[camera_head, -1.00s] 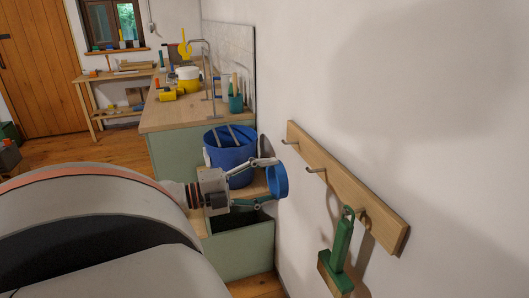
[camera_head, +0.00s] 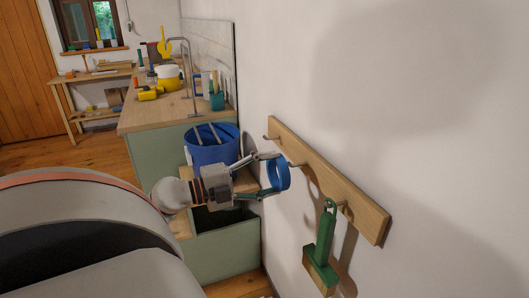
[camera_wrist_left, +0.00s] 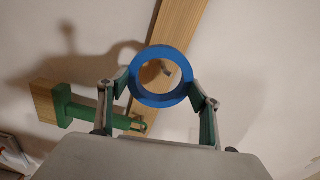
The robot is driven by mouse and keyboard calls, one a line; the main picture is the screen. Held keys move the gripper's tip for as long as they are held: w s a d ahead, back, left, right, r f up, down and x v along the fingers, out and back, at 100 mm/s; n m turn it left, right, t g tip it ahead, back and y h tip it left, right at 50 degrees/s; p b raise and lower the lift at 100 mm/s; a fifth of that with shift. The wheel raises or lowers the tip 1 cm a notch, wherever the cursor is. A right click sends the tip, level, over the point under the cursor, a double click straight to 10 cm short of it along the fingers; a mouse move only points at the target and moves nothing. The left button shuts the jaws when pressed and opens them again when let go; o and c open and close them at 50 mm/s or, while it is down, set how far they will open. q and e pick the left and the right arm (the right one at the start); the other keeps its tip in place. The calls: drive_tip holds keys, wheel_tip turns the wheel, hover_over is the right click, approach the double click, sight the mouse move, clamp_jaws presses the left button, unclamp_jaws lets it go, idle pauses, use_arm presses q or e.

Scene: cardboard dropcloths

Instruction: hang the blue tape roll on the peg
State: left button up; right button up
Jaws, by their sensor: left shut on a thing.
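The blue tape roll (camera_head: 286,173) is a short open ring. My left gripper (camera_head: 268,175) is shut on it, with its fingers on opposite sides of the rim. The roll is held up just left of the middle peg (camera_head: 297,164) on the wooden wall rail (camera_head: 330,184). In the left wrist view, my left gripper (camera_wrist_left: 160,88) holds the roll (camera_wrist_left: 160,102) with its hole facing the rail (camera_wrist_left: 177,28). A peg end (camera_wrist_left: 166,69) shows through the hole; I cannot tell whether it is inside. My right gripper is not in view.
A green-handled brush (camera_head: 325,235) hangs from the right peg. The left peg (camera_head: 268,138) is bare. A blue bucket (camera_head: 208,152) stands behind my left gripper, near the cluttered workbench (camera_head: 150,118). The white wall (camera_head: 400,90) above the rail is clear.

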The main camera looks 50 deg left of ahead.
use_arm(q)
drive_tip(key=shift+x, duration=1)
drive_tip(key=shift+b+x, duration=0.5)
drive_tip(key=shift+x, duration=1.45)
drive_tip(key=shift+f, duration=0.95)
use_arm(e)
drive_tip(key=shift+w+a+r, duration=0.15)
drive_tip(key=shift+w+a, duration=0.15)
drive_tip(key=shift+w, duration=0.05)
use_arm(q)
drive_tip(key=shift+b, duration=0.3)
drive_tip(key=o, duration=1.2)
